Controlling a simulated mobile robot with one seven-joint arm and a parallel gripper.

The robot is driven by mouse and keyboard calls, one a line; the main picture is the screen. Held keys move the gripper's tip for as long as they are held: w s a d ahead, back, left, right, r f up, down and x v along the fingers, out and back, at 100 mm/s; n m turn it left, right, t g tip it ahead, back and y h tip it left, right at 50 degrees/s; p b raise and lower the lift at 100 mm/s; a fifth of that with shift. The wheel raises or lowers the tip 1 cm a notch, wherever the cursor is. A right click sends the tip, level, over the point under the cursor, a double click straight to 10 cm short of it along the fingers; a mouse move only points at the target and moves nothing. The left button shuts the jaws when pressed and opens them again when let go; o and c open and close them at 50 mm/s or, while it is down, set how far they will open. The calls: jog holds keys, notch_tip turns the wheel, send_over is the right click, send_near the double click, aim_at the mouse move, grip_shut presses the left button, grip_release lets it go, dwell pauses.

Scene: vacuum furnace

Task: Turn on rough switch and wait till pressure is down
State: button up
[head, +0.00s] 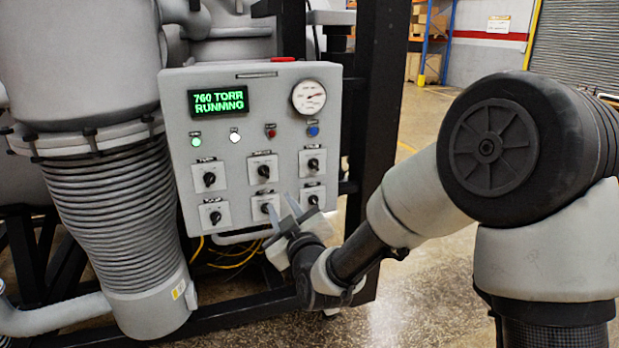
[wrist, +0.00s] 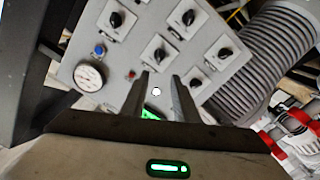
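The grey control panel (head: 177,120) stands at the centre of the head view. Its display (head: 218,101) reads "760 TORR RUNNING" in green. Below are two rows of black rotary switches, including the upper middle (head: 263,171) and lower middle (head: 266,208) ones. Their labels are too small to read, so I cannot tell which is rough. My gripper (head: 279,201) is open and empty before the panel's lower middle. Its two fingers (wrist: 162,77) are apart in the wrist view, with the upper middle switch (wrist: 159,54) showing beyond the tips.
A pressure gauge (head: 309,97) sits at the panel's upper right. Green (head: 196,141), white (head: 235,137), red (head: 270,131) and blue (head: 313,130) indicators line the panel. A ribbed bellows pipe (head: 115,215) stands left. A black frame post (head: 376,90) rises right of the panel.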

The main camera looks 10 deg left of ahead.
jog(key=p, duration=0.2)
send_near(264, 173)
jog(key=x, duration=0.8)
jog(key=shift+c, duration=0.2)
grip_shut()
